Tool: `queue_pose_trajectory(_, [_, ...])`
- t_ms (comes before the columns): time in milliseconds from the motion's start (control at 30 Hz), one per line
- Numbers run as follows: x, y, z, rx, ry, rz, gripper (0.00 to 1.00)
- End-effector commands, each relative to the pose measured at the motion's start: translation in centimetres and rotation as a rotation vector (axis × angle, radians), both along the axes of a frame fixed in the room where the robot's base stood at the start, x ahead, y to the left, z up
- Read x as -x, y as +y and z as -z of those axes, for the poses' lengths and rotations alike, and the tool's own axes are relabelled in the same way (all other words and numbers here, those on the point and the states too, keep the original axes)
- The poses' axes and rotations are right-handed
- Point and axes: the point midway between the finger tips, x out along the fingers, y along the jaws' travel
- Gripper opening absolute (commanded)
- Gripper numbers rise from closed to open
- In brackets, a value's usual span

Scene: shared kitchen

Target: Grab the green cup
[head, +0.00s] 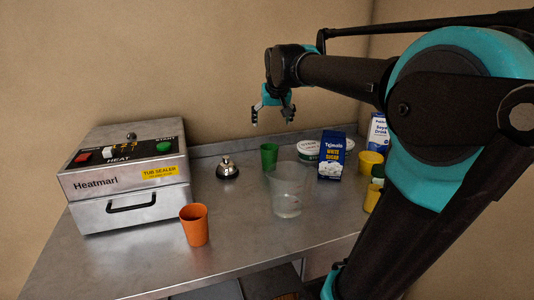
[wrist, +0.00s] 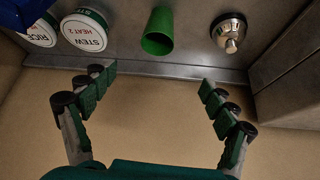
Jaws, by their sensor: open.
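The green cup (head: 269,156) stands on the steel counter toward the back, behind a clear container, in the head view. In the wrist view the green cup (wrist: 157,32) appears at top centre, beyond the fingertips. My gripper (head: 272,115) is open and empty, held in the air above the cup near the back wall. Its two fingers (wrist: 158,82) are spread wide in the wrist view, with nothing between them. The gripper and the cup are apart.
A clear container (head: 288,190) stands in front of the cup. A bell (head: 227,168) is to its left, round tubs (head: 308,150) and a sugar carton (head: 332,156) to its right. An orange cup (head: 194,226) and a tub sealer (head: 126,175) stand left.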

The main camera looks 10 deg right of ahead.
Motion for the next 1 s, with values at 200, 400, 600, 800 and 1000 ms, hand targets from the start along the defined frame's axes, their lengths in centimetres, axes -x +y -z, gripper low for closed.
queue_pose_trajectory(200, [-0.9, 0.0, 1.4, 0.0, 0.0, 0.0, 0.86])
queue_pose_trajectory(400, [-3.0, 0.0, 4.7, 0.0, 0.0, 0.0, 0.86])
queue_pose_trajectory(600, [-5.1, -0.1, 7.9, 0.0, 0.0, 0.0, 0.86])
queue_pose_trajectory(800, [-6.3, -0.1, 10.0, 0.0, 0.0, 0.0, 0.86])
queue_pose_trajectory(1000, [-6.9, -0.2, 11.1, 0.0, 0.0, 0.001, 0.86])
